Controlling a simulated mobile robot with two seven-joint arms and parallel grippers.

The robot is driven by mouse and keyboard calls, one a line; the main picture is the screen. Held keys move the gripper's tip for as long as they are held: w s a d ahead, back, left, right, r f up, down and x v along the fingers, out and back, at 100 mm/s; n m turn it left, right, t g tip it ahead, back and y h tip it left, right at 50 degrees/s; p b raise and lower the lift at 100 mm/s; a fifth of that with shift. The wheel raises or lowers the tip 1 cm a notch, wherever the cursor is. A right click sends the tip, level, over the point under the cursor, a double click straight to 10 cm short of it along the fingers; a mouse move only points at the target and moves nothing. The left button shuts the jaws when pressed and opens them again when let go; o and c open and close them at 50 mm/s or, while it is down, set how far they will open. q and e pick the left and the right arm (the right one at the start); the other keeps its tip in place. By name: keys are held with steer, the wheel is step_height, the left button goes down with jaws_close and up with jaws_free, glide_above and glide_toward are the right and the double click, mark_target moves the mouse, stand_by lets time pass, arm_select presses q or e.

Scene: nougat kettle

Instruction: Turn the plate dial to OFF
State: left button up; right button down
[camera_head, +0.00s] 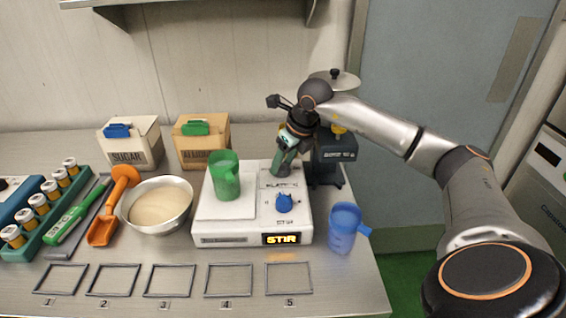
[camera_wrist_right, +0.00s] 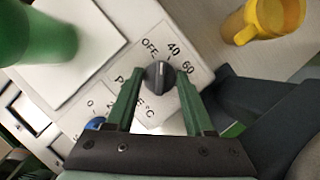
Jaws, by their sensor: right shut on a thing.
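The plate dial (camera_wrist_right: 158,76) is a dark grey knob on the white hotplate unit (camera_head: 210,228). In the right wrist view its white mark points up between OFF and 40. My right gripper (camera_wrist_right: 162,92) has its green fingers on either side of the dial, shut on it. My left gripper is not in view.
A green jug (camera_head: 225,180) stands on the unit's white plate. A blue jug (camera_head: 345,222) stands right of the unit, and a yellow jug (camera_wrist_right: 268,18) is behind it. A bowl (camera_head: 158,204) is on the left. Several numbered frames lie along the front.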

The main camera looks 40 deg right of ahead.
stand_by(0.3)
steer(key=shift+c, duration=1.4)
jaws_free()
steer(key=v, duration=1.2)
steer(key=shift+s+r, duration=0.15)
steer(key=shift+r, duration=0.15)
